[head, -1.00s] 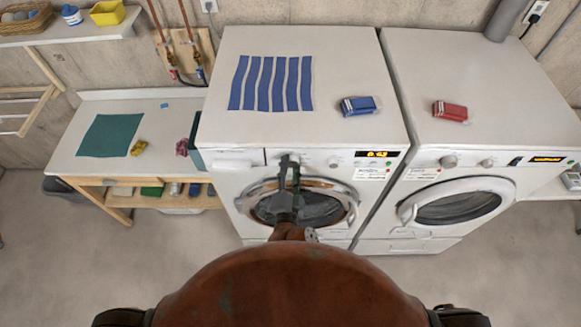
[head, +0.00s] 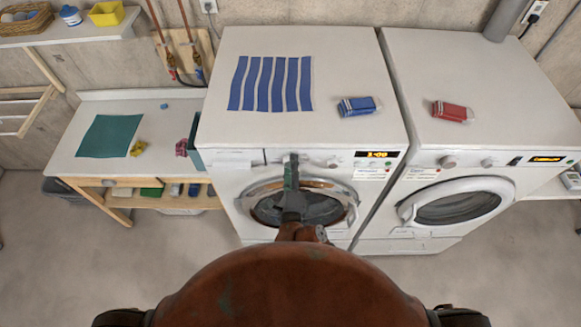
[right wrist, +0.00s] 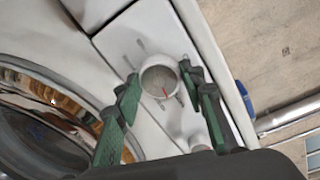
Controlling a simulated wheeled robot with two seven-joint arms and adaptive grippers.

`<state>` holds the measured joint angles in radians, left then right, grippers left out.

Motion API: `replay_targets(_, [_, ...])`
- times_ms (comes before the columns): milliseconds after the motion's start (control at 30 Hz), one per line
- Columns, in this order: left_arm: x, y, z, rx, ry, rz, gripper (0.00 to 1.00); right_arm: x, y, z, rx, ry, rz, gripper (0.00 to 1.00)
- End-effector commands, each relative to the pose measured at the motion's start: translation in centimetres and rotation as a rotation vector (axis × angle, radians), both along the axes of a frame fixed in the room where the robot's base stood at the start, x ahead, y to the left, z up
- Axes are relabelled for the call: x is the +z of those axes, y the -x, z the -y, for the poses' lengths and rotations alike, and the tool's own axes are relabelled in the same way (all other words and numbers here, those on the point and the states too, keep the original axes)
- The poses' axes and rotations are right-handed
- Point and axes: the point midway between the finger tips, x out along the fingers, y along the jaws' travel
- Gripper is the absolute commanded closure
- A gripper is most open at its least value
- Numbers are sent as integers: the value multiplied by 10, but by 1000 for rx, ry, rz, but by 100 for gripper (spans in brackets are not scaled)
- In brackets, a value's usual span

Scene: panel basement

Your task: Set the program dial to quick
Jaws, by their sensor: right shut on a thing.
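The front-loading washer (head: 235,135) stands in the middle of the head view, with a lit display (head: 378,154) that seems to read 1:00. Its round program dial (right wrist: 159,79) is white-rimmed with a grey face and a red pointer mark towards the lower right in the right wrist view. Small marks surround it on the panel; I cannot read them. My right gripper (head: 291,163) is at the panel and largely hides the dial in the head view. In the wrist view its green-padded fingers (right wrist: 160,81) are shut on the dial, one on each side. My left gripper is not in view.
A smaller knob (head: 332,163) sits right of the dial. The round washer door (head: 343,212) is below my gripper. A second machine (head: 447,75) stands close on the right. A blue pack (head: 360,106) and striped cloth (head: 278,84) lie on top.

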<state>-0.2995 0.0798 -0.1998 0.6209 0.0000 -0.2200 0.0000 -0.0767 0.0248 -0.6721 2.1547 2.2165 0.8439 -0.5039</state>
Motion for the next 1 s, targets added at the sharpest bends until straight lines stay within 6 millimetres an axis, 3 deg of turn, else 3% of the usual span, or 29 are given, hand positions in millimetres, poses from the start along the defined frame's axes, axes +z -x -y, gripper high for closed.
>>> replay_targets(1000, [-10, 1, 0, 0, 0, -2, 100, -4, 1, 2, -2, -966, -3, 87])
